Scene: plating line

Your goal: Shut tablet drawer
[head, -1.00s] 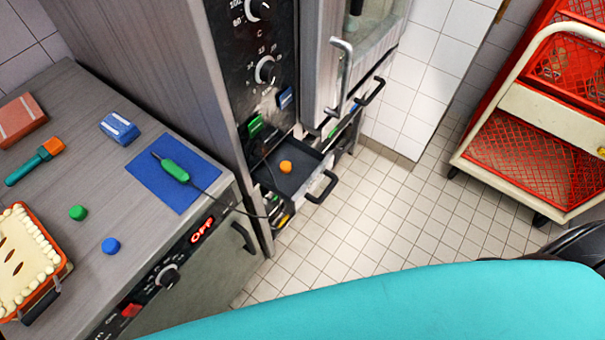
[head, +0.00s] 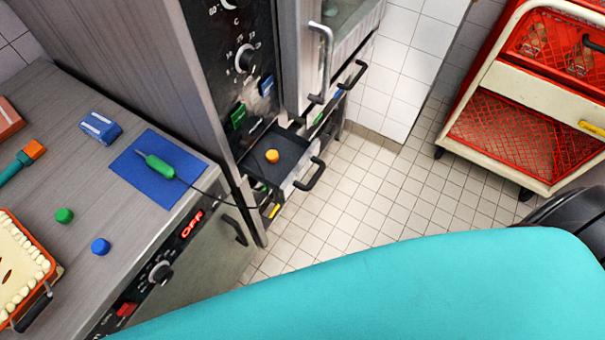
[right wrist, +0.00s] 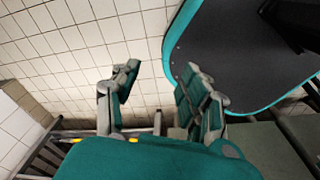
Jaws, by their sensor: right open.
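A dark drawer (head: 256,166) stands pulled out at the foot of the tall oven-like unit in the head view. Its black handle (head: 310,175) faces the open floor. A round orange piece (head: 272,156) lies on the dark surface inside it. I cannot tell for certain that this is the tablet drawer. My right gripper (right wrist: 160,88) shows in the right wrist view, with its fingers spread and nothing between them. It is not seen at the drawer in the head view. My left gripper is in neither view.
A grey counter (head: 60,125) on the left holds a blue mat (head: 128,162) with a green probe (head: 160,167), and a pie dish. A second black handle (head: 353,75) juts out beyond the drawer. A red crate trolley (head: 478,150) stands right. Tiled floor between is clear.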

